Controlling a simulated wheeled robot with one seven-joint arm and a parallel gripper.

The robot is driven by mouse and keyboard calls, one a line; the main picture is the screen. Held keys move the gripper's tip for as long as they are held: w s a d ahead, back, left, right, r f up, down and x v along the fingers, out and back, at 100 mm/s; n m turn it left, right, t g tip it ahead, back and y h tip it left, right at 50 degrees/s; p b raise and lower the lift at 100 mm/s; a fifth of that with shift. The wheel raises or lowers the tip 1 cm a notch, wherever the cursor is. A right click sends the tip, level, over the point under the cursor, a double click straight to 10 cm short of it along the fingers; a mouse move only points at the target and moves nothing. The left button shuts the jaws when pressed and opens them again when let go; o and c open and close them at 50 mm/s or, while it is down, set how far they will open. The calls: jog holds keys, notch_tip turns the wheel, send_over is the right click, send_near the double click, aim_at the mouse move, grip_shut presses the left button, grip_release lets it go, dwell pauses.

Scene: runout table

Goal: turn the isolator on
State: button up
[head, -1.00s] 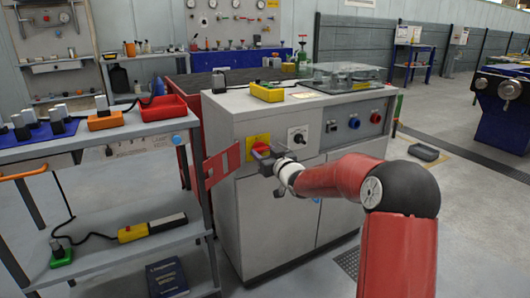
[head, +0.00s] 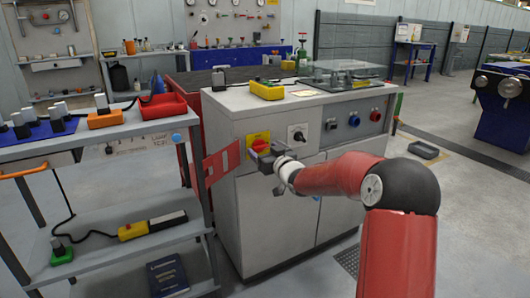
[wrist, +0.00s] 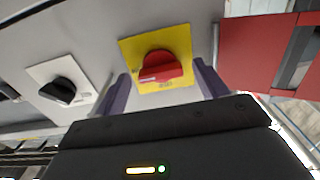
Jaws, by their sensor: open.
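The isolator is a red rotary knob on a yellow plate (head: 258,137) on the front of the grey cabinet. In the wrist view the red knob (wrist: 160,66) shows clearly, its grip bar lying nearly level with a slight tilt; lettering below it is too small to read. My gripper (wrist: 161,72) is open in front of it, one finger on each side of the knob with a gap to both. In the head view my gripper (head: 268,155) hides the knob's lower part. I cannot tell how deep the fingertips reach.
A black knob on a white plate (wrist: 58,90) sits left of the isolator in the wrist view. A red panel (head: 221,162) juts out beside the cabinet. A shelf trolley (head: 100,133) stands at the left. Blue and red buttons (head: 354,121) sit further right on the cabinet.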

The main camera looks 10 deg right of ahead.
jog(key=v, duration=0.8)
jog(key=shift+b, duration=0.45)
jog(key=shift+a, duration=0.1)
jog(key=s+f+m+g+h, duration=0.1)
jog(key=s+g, duration=0.3)
jog(key=s, duration=0.9)
jog(key=s+a+f+m+g+h, duration=0.1)
jog(key=s+g+h, duration=0.1)
jog(key=s, duration=1.2)
jog(key=s+a+f+m+g+h, duration=0.1)
jog(key=s+g, duration=0.4)
jog(key=s, duration=0.9)
jog(key=shift+a+f+m+g+h, duration=0.3)
jog(key=shift+f+h, duration=0.25)
jog(key=shift+h, duration=0.25)
